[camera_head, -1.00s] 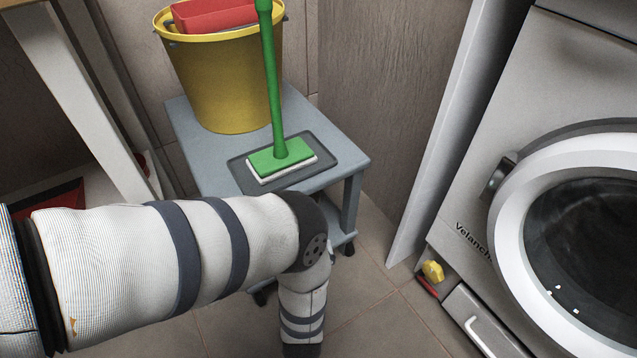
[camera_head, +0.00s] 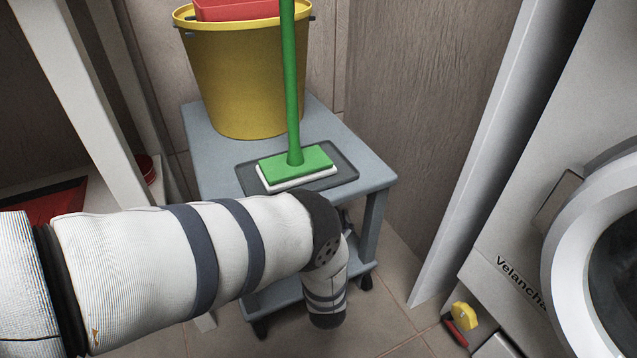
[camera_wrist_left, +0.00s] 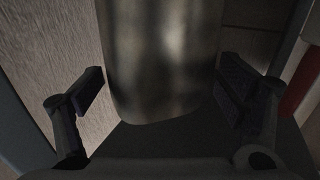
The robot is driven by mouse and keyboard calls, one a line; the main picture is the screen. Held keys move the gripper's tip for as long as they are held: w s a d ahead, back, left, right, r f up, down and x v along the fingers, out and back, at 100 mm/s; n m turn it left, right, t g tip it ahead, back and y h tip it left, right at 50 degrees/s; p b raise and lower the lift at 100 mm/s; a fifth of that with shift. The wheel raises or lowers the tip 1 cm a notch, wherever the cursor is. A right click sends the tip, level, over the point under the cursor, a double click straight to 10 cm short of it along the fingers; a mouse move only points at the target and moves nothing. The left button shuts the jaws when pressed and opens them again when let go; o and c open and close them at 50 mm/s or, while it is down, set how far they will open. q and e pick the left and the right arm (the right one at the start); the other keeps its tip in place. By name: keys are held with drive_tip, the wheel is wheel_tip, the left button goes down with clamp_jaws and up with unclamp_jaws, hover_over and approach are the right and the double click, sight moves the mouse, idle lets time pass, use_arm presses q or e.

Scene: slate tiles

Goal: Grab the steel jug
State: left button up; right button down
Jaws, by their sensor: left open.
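In the left wrist view a shiny metal vessel, the steel jug (camera_wrist_left: 165,60), stands upright on a dark surface, its top cut off by the frame edge. My left gripper (camera_wrist_left: 163,88) is open, with one finger on each side of the jug; the left finger looks close to its side, and I cannot tell whether either finger touches. In the head view the jug is not visible. My left arm crosses the lower left and bends down in front of the cart, its gripper hidden there. My right gripper is in neither view.
A grey-blue wheeled cart (camera_head: 345,140) carries a yellow bucket (camera_head: 245,85) with a red insert. A green mop (camera_head: 296,160) stands on a dark tray beside it. A washing machine (camera_head: 520,230) is at right, a white table leg (camera_head: 95,90) at left.

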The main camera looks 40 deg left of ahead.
use_arm(q)
drive_tip(key=c, duration=1.9)
